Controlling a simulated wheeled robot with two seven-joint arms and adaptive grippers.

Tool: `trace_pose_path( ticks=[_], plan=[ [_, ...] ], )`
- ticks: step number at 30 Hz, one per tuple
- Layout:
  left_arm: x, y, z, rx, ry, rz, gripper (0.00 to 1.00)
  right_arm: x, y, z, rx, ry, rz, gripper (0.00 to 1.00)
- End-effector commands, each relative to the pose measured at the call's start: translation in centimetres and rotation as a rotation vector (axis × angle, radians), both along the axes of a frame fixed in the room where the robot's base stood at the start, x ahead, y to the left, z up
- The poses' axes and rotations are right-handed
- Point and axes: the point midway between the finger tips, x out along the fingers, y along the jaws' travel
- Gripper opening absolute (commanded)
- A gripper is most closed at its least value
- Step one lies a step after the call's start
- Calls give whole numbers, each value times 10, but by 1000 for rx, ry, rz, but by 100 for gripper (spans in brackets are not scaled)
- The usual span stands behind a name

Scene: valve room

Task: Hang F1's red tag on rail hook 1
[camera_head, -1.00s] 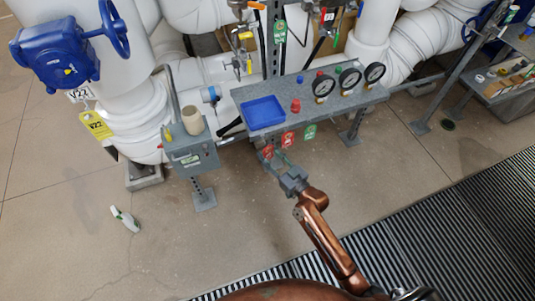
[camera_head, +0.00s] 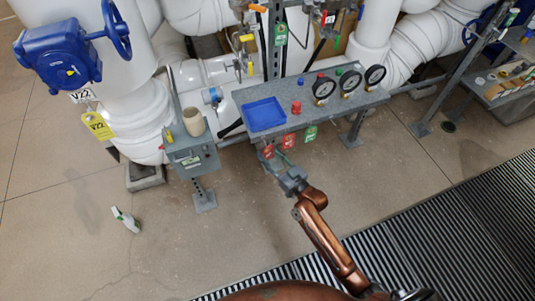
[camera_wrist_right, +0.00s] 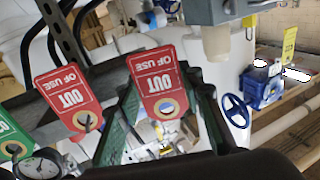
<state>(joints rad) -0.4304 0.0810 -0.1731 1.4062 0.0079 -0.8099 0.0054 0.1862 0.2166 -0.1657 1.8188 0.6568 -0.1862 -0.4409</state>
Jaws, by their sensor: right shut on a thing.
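My right gripper (camera_head: 277,165) reaches up to the front edge of the grey bench, at the leftmost of two red tags (camera_head: 267,152). In the right wrist view this red "OUT OF USE" tag (camera_wrist_right: 157,75) sits between the dark green fingers, which are shut on it. I cannot tell whether it still touches the bench edge. The second red tag (camera_head: 288,141) hangs just beside it and also shows in the wrist view (camera_wrist_right: 68,97). A green tag (camera_head: 310,133) hangs further right. Tag F1 and rail hook 1 cannot be told by any readable label. My left gripper is out of view.
The grey bench (camera_head: 335,107) carries a blue tray (camera_head: 264,114), a red knob (camera_head: 296,108) and several gauges. A grey box on a post (camera_head: 190,155) stands to its left. Floor in front is mostly clear.

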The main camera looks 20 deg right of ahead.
Motion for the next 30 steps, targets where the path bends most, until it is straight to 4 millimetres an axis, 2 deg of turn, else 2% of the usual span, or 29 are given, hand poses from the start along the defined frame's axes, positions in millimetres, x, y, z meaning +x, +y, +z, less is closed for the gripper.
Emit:
trace_pose_path(
  ticks=[14, 30],
  plan=[
    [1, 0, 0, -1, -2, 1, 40, 1, 0, 0, 1, -1, 0, 25],
    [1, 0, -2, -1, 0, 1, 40, 15, 1, 0, 0, -1, 1, 25]
  ],
)
